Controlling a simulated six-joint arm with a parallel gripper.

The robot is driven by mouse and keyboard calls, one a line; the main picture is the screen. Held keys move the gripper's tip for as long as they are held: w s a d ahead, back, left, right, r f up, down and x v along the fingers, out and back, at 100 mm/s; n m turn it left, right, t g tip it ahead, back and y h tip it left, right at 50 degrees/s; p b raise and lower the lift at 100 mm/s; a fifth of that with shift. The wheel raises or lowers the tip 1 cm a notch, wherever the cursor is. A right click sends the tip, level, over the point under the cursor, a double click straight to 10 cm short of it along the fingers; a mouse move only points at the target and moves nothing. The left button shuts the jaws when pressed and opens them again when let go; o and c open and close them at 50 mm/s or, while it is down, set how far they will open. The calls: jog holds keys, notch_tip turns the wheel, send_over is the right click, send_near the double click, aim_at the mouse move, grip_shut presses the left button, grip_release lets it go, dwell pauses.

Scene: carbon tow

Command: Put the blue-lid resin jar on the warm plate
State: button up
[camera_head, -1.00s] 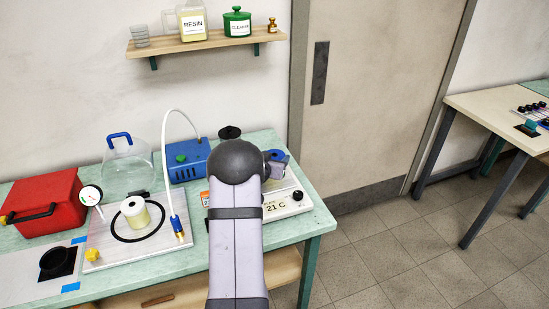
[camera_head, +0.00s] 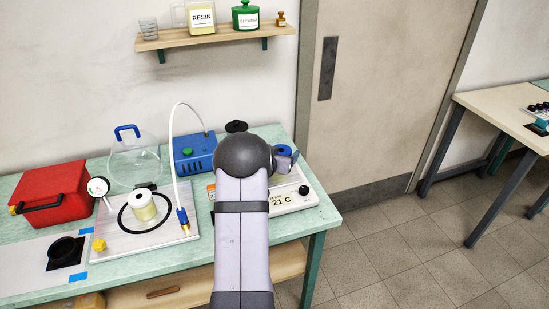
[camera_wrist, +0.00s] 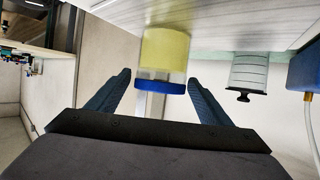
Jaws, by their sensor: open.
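The resin jar with a blue lid (camera_wrist: 163,58) has a yellow body and sits between my gripper's fingers (camera_wrist: 158,80) in the wrist view, which looks inverted. The fingers are apart, one on each side near the lid. The jar's base meets a pale surface, and I cannot tell for sure whether this is the warm plate. In the head view my gripper (camera_head: 284,160) is partly behind my arm, with a bit of blue lid (camera_head: 284,150) showing. The white warm plate (camera_head: 292,200) reads 21 C, and my arm hides much of it.
A blue pump box (camera_head: 194,154) with a white hose stands behind my arm. Left are a board with a spool-like pot (camera_head: 142,207), a glass bell (camera_head: 134,165) and a red case (camera_head: 48,190). A wall shelf (camera_head: 212,39) holds other containers.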

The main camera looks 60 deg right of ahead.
jog(key=b+v, duration=0.1)
jog(key=v, duration=1)
jog(key=shift+a+b, duration=0.35)
jog(key=shift+s+r, duration=0.1)
jog(key=w+a+r+n+t+y, duration=0.35)
jog(key=w+a+t, duration=0.25)
jog(key=w+a, duration=0.55)
jog(key=w+a+f+n+y, duration=0.2)
jog(key=w+a, duration=0.1)
jog(key=a, duration=0.4)
jog(key=w+a+f+n+y, duration=0.1)
jog(key=w+a+n+y, duration=0.2)
jog(key=a, duration=0.5)
jog(key=s+a+f+n+g+y+p, duration=0.1)
jog(key=s+a+f+n+y, duration=0.15)
jog(key=a, duration=0.45)
jog(key=s+a+f+n+g+y, duration=0.1)
jog(key=s+a+f, duration=0.15)
jog(key=a, duration=0.45)
jog(key=s+a+f+n+g, duration=0.1)
jog(key=s+a+n+g, duration=0.1)
jog(key=s+a, duration=0.3)
jog(key=s+a+f+n+g+y+p, duration=0.1)
jog(key=s+a+n+g, duration=0.1)
jog(key=s+a, duration=0.3)
jog(key=s+g, duration=0.1)
jog(key=s, duration=0.2)
jog(key=shift+a+f+n+g, duration=0.25)
jog(key=shift+f+n+g, duration=0.05)
jog(key=shift+f, duration=0.1)
